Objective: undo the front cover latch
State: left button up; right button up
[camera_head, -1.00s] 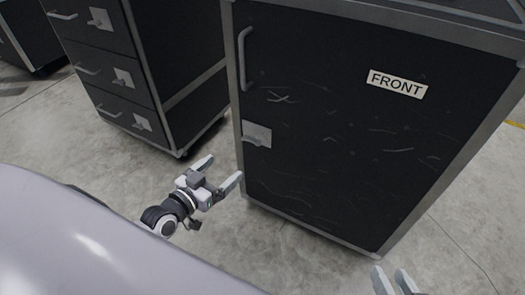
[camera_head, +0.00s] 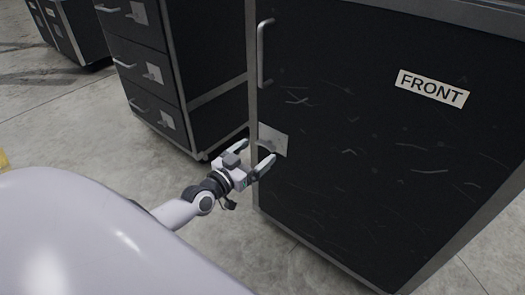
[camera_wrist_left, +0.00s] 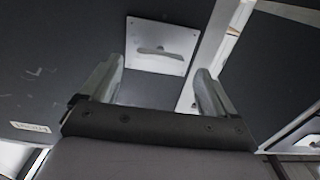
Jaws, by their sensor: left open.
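The front cover (camera_head: 360,180) is a dark scuffed panel with a FRONT label (camera_head: 432,88). Its latch (camera_head: 272,140) is a light square plate with a small lever, low on the cover's left side beneath a vertical bar handle (camera_head: 262,52). My left gripper (camera_head: 256,157) is open and empty, just in front of and slightly below the latch plate, with one fingertip overlapping its lower edge in the head view. In the left wrist view the latch plate (camera_wrist_left: 162,38) lies ahead between the two open fingers; the lever looks roughly level. My right gripper is not in view.
A dark drawer cabinet (camera_head: 215,70) with similar latches and handles stands to the left, a narrow gap from the front unit. More cabinets (camera_head: 75,30) stand farther left. The grey concrete floor (camera_head: 90,130) is open in front.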

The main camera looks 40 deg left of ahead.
aim_at(263, 147)
pick_arm(q)
jog(key=shift+w+d+b, duration=0.2)
jog(key=shift+w+b, duration=0.25)
jog(key=shift+w, duration=1.3)
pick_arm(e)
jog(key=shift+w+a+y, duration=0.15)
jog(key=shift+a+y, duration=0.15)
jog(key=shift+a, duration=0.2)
pick_arm(q)
jog(key=c, duration=1.1)
jog(key=shift+o, duration=0.2)
